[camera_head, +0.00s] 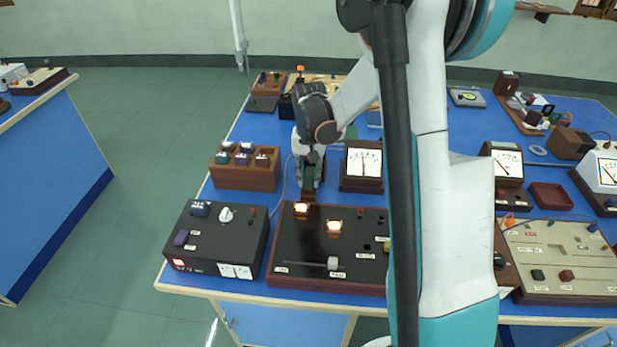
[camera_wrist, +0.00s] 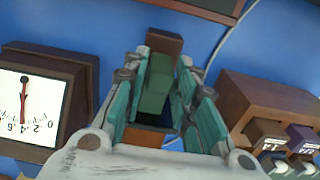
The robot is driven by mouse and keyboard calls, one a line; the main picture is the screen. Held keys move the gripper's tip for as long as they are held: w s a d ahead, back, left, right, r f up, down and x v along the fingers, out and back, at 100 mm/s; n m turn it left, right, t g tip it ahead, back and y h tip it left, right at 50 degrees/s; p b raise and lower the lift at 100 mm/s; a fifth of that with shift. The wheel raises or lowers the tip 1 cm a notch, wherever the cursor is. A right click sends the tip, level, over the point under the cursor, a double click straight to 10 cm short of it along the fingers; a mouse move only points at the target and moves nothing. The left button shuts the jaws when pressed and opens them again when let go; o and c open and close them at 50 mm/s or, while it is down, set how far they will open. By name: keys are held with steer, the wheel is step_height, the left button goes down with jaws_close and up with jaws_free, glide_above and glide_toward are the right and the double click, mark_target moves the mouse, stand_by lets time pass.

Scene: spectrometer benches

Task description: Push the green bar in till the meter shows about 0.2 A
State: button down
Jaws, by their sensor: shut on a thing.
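The green bar (camera_wrist: 157,85) stands between the two teal fingers of my gripper (camera_wrist: 165,100) in the wrist view, with a brown block at its far end. My gripper is shut on the bar. In the head view my gripper (camera_head: 310,175) is at the back edge of the black panel, and the bar is mostly hidden by it. The meter (camera_head: 363,162) stands just right of my gripper, in a brown case. It also shows upside down at the left of the wrist view (camera_wrist: 22,105). Its needle points near the 4 mark there.
A wooden box of coloured plugs (camera_head: 245,177) stands left of my gripper. The black panel (camera_head: 318,270) has lit lamps and a slider. A black supply box (camera_head: 213,240) stands front left. A second meter (camera_head: 506,163) is at the right.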

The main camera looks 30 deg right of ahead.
steer(key=shift+w+d, duration=0.55)
steer(key=shift+w, duration=0.25)
steer(key=shift+s+a, duration=0.1)
steer(key=c, duration=1.4)
jaws_free()
steer(key=shift+r, duration=0.15)
step_height(320, 180, up, 12)
